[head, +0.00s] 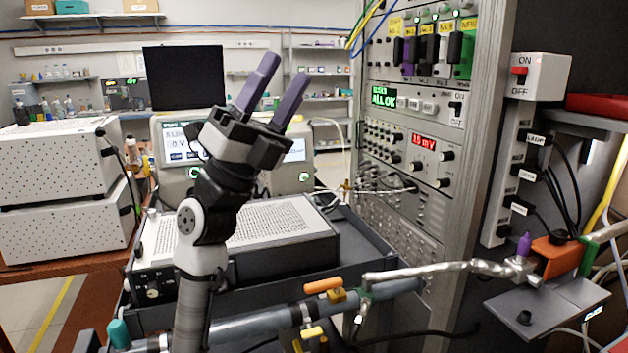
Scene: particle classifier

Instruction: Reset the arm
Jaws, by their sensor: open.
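My gripper (273,92) is raised in the middle of the head view, its two purple-grey fingers pointing up. The fingers are apart with nothing between them. My arm rises from the bottom of the view, in front of a white perforated instrument box (285,222). The gripper overlaps a bench instrument with a lit display (180,143) behind it and touches nothing that I can see.
A pipe with an orange handle (323,285) crosses low in front. White perforated boxes (62,165) stand at the left.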

